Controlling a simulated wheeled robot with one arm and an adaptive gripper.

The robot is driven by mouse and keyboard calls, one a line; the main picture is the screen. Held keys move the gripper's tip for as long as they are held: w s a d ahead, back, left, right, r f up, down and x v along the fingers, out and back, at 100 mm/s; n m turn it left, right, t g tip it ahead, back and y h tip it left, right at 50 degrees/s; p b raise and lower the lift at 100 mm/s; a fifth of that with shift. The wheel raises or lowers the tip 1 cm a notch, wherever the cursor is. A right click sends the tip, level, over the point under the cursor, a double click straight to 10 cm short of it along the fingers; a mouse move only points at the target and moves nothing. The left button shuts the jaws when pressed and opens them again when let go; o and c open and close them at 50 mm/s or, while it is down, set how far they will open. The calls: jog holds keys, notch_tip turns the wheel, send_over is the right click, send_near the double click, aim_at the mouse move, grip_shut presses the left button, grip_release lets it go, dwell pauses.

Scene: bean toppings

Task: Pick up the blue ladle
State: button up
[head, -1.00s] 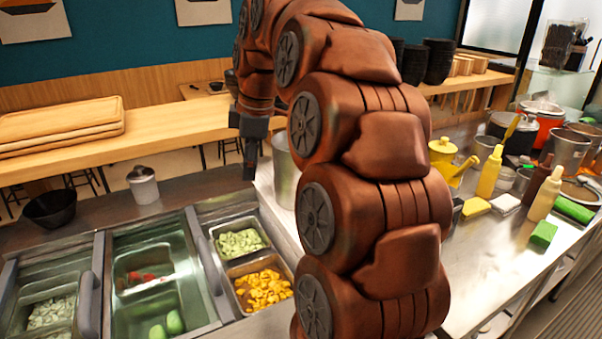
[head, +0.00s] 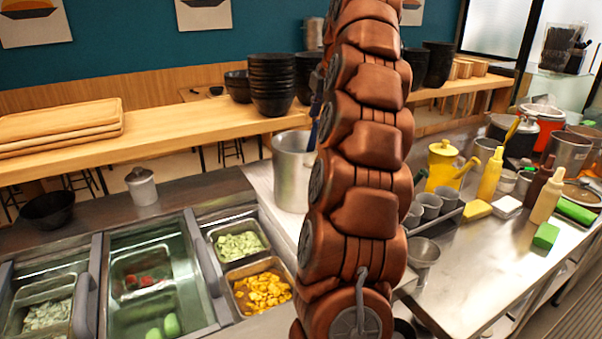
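A narrow blue piece (head: 326,118), which looks like the handle of the blue ladle, shows at the left edge of my arm, above and right of a tall metal pot (head: 291,172). The rest of the ladle is hidden, and I cannot tell whether it stands in the pot. My reddish-brown arm rises through the middle of the head view and covers the area right of the pot. A dark sliver beside the arm, just above the blue piece, may be part of my gripper (head: 316,82). Its fingers are hidden, so I cannot see whether they touch the ladle.
Food wells with trays of green pieces (head: 240,245) and yellow pieces (head: 262,290) lie at left. Black bowls (head: 272,85) are stacked on the wooden counter behind. Grey cups (head: 430,205), a yellow pot (head: 441,165) and bottles crowd the right counter.

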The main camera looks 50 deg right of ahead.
aim_at(313, 146)
jog(key=shift+x, duration=1.25)
jog(key=shift+w+a+f+p, duration=0.15)
jog(key=shift+f+p, duration=0.15)
jog(key=shift+f, duration=0.3)
jog(key=shift+w+a+f+p, duration=0.1)
jog(key=shift+f+p, duration=0.15)
jog(key=shift+f, duration=0.35)
jog(key=shift+x, duration=1.35)
jog(key=shift+c, duration=0.4)
grip_shut()
